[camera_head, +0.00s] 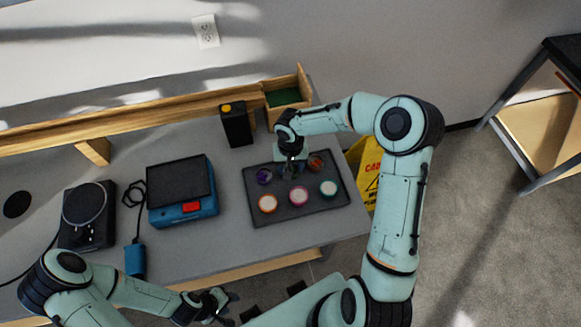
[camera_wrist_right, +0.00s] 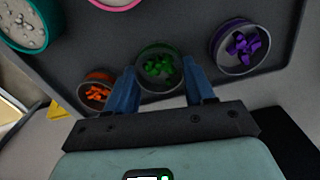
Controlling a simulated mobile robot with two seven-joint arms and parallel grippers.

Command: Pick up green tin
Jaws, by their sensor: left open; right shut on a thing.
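The green tin (camera_wrist_right: 159,67), a small round clear-sided tin with green pieces inside, is between the two blue fingers of my right gripper (camera_wrist_right: 160,76) in the right wrist view. The right gripper is shut on it, one finger at each side. In the head view my right gripper (camera_head: 292,163) is over the back row of the dark tray (camera_head: 283,219) and hides the green tin. I cannot tell whether the tin is clear of the tray. My left gripper (camera_head: 216,304) is open and empty at the bottom, in front of the table, away from the tray.
A purple-filled tin (camera_head: 264,177) and an orange-filled tin (camera_head: 317,162) flank the right gripper closely. Orange-, pink- and teal-rimmed tins (camera_head: 329,188) form the front row. A black box (camera_head: 236,125), a wooden bin (camera_head: 287,96) and a blue device (camera_head: 184,190) stand nearby.

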